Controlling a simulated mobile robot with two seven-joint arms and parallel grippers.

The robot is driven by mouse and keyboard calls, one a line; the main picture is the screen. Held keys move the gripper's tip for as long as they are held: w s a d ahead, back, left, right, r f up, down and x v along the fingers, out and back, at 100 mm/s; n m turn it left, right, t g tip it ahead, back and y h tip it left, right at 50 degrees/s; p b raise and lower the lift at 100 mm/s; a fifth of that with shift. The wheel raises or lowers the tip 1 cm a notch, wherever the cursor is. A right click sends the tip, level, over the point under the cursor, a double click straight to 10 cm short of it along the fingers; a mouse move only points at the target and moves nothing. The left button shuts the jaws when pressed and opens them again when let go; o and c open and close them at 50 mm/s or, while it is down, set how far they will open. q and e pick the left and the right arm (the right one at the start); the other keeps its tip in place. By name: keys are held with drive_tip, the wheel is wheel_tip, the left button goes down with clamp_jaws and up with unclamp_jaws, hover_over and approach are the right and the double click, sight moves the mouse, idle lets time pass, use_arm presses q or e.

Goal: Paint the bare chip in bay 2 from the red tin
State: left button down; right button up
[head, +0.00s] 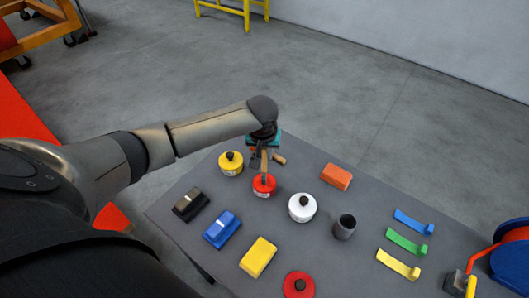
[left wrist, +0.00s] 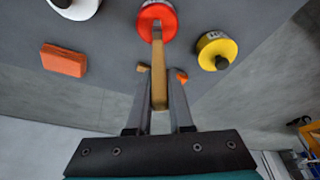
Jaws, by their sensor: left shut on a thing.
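My left gripper (head: 264,158) is shut on a wooden-handled brush (left wrist: 158,75), held pointing down at the back of the table. The brush's lower end is at the red tin (head: 264,186), which also shows in the left wrist view (left wrist: 157,20). The end overlaps the tin's top; I cannot tell how deep it reaches. The bristles are hidden. A second round red item with a black knob (head: 298,285) stands at the table's front edge. I cannot make out bay 2 or a bare chip in either view. My right gripper is not in view.
The grey table (head: 300,240) holds a yellow tin (head: 231,162), white tin (head: 302,207), dark cup (head: 344,227), orange block (head: 336,177), and black, blue and yellow blocks. Coloured strips (head: 407,243) lie right. A blue and red rounded thing (head: 511,255) stands at the right edge.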

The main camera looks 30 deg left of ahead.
use_arm(q)
drive_tip(key=shift+f, duration=0.55)
idle(0.7)
drive_tip(key=shift+s+f, duration=0.15)
idle(1.9)
wheel_tip(320, 180, up, 3)
drive_tip(key=p, duration=0.3)
drive_tip(key=shift+p, duration=0.4)
drive_tip(key=shift+r+p, duration=0.3)
drive_tip(key=shift+r, duration=1.8)
